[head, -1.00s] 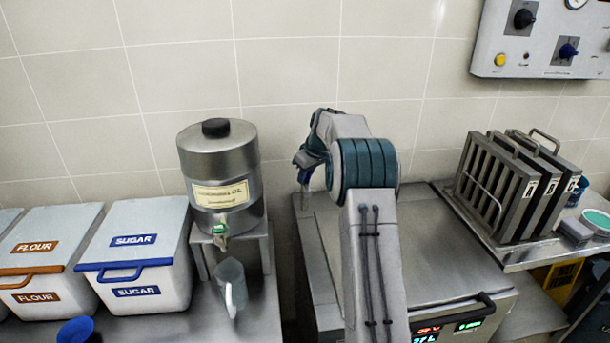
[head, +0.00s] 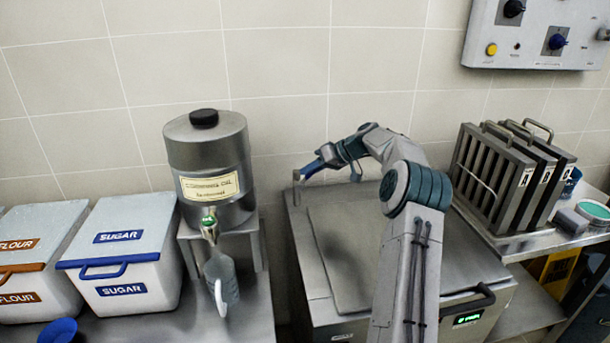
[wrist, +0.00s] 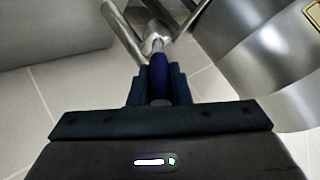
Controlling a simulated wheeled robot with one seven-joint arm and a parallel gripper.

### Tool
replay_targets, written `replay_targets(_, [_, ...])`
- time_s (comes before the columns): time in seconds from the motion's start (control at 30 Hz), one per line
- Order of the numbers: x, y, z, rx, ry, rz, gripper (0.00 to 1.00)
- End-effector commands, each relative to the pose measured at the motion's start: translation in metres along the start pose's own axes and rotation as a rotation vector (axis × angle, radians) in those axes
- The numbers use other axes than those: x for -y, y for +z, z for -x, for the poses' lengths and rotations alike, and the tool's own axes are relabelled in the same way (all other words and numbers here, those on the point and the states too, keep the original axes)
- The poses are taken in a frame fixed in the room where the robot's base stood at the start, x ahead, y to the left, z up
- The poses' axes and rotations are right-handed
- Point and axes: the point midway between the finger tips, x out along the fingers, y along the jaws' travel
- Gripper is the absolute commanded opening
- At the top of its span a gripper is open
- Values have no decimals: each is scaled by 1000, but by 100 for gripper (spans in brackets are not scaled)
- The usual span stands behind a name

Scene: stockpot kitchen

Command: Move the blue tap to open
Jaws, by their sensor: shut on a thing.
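The blue tap handle (head: 312,169) is at the back left corner of the steel cooking unit, close to the tiled wall. My gripper (head: 326,157) is shut on it, coming from the right; the handle sticks out of the jaws to the left. In the wrist view the blue handle (wrist: 159,70) lies between the two dark fingers of my gripper (wrist: 159,88), and its far end meets a shiny metal fitting (wrist: 152,42). The fingers hide part of the handle.
A steel oil dispenser (head: 208,160) with a clear jug (head: 221,276) below its spout stands to the left. A rack of upright steel panels (head: 508,180) stands right of the cooking unit (head: 345,250). A control panel (head: 540,30) hangs on the wall.

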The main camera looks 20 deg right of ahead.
Motion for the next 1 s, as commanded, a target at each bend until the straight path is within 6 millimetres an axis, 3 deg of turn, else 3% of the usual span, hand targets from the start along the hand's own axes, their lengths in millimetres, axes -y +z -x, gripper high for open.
replay_targets(0.5, [-31,22,-1,-269,-360,-151,0])
replay_targets(1.0, [-38,28,-4,-402,-548,-228,0])
